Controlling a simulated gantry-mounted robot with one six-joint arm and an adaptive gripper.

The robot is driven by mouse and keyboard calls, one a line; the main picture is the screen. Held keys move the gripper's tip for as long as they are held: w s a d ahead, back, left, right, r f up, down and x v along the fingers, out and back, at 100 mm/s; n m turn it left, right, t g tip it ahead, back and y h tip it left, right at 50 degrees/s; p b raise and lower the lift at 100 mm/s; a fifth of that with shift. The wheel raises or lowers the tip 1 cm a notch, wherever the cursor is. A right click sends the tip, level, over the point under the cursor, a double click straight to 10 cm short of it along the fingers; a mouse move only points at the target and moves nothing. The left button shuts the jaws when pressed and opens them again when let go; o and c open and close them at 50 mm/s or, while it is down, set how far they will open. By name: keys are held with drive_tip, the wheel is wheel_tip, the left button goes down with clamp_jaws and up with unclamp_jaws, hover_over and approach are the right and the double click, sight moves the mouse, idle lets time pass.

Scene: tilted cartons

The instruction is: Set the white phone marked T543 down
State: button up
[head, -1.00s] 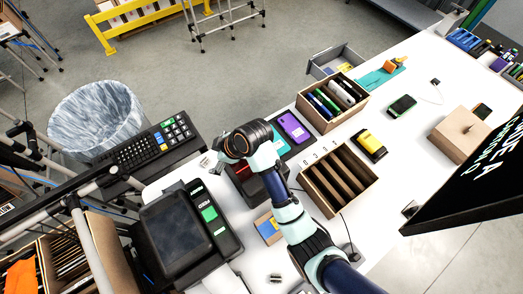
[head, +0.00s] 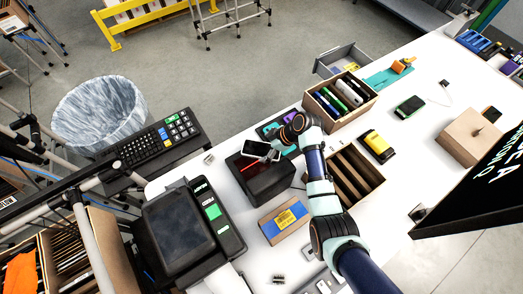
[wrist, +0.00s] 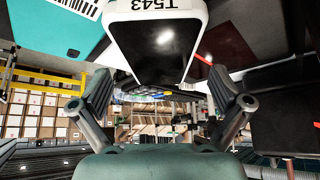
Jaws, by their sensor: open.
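The white phone marked T543 (wrist: 150,40) shows in the wrist view with its dark screen facing the camera and its label upside down at the top edge. In the head view the phone (head: 258,149) is at the far edge of a black box with a red line (head: 264,178). I cannot tell whether it touches that box. My gripper (wrist: 160,82) is open, its two fingers on either side of the phone's lower end in the wrist view. In the head view my gripper (head: 276,151) is close beside the phone, partly hidden by my wrist.
A slotted carton (head: 372,170) stands right of my arm, partly covered by it. Another carton (head: 330,122) holds several phones. A teal item (wrist: 60,25) shows at the wrist view's left.

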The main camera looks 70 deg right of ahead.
sight(264, 150)
drive_tip(key=shift+w+f, duration=0.4)
drive_tip(key=shift+f, duration=0.15)
drive_tip(key=shift+c, duration=0.3)
drive_tip(key=c, duration=1.4)
wheel_tip(264, 150, up, 20)
drive_tip(key=p, duration=0.2)
drive_tip(key=shift+r+p, duration=0.1)
drive_tip(key=shift+p, duration=0.25)
